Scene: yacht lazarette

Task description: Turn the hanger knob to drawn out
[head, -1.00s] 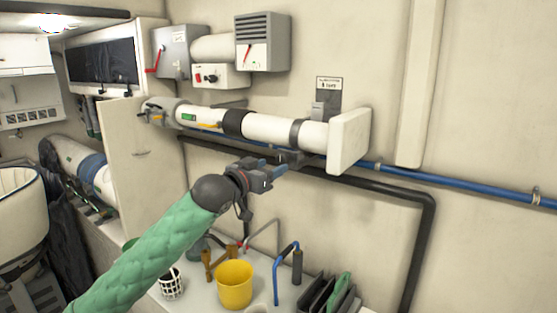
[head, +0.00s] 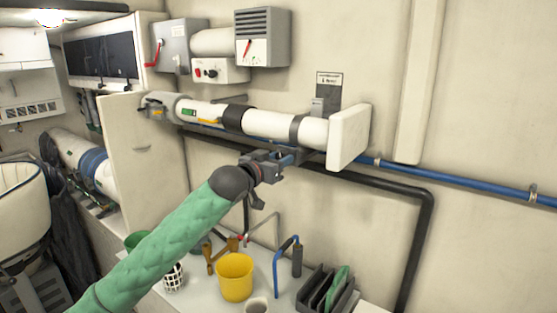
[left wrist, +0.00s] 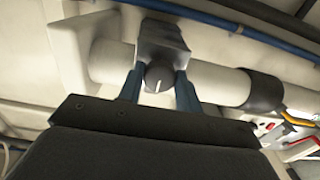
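The hanger knob (left wrist: 158,77) is a dark round knob with a white pointer line, under a grey block (left wrist: 162,40) at the white tube in the left wrist view. My left gripper (left wrist: 159,88) has its two blue fingers on either side of the knob, with what looks like a thin gap at each side. In the head view my left gripper (head: 283,160) is just below the white tube (head: 272,128), near its grey strap (head: 297,130), and hides the knob. My right gripper is in neither view.
A white end plate (head: 348,137) closes the tube's right end. A blue pipe (head: 455,185) and a black pipe (head: 400,197) run along the wall. Below stand a yellow bucket (head: 235,280), a blue-handled tool (head: 280,270) and a dark rack (head: 325,292).

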